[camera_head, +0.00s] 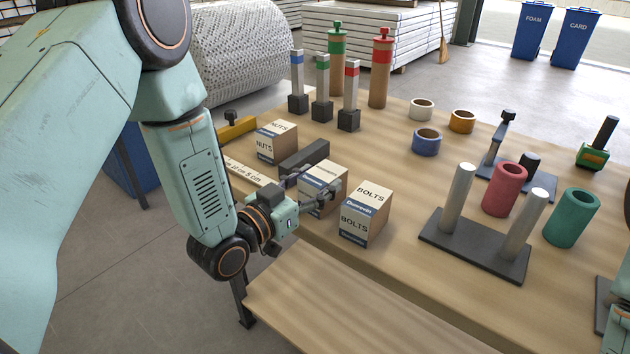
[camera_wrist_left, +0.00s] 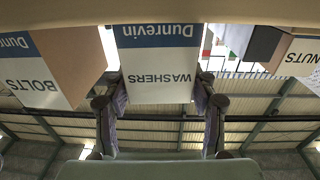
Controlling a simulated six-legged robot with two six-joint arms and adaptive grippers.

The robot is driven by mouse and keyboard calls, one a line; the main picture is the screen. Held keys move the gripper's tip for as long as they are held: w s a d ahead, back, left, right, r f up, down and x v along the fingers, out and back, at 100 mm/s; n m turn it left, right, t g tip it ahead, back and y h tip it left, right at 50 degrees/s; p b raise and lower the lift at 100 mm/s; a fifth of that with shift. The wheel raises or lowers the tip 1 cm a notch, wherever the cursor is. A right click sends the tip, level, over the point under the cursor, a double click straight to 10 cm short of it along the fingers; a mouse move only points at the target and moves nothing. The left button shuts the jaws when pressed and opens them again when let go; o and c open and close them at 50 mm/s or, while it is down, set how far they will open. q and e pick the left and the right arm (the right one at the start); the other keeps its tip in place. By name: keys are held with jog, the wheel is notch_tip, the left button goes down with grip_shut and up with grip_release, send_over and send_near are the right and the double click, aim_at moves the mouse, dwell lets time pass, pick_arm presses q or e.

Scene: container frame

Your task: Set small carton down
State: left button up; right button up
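The small carton (camera_head: 321,187) is a brown box with a white and blue label. It stands upright at the near edge of the wooden table, between the nuts box and the bolts box. In the left wrist view the carton (camera_wrist_left: 160,65) shows upside down and reads "Dunrevin WASHERS". My left gripper (camera_head: 312,192) has one finger on each side of it, and the fingertips press against its sides in the wrist view (camera_wrist_left: 160,97). Its base looks level with the table; a small gap cannot be ruled out.
The bolts box (camera_head: 366,214) is close on the right, the nuts box (camera_head: 276,142) further left. A dark grey block (camera_head: 304,157) lies just behind the carton. A two-post stand (camera_head: 475,245) is further right. A lower wooden bench (camera_head: 330,300) lies in front.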

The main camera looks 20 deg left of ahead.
pick_arm(q)
jog(key=o, duration=0.3)
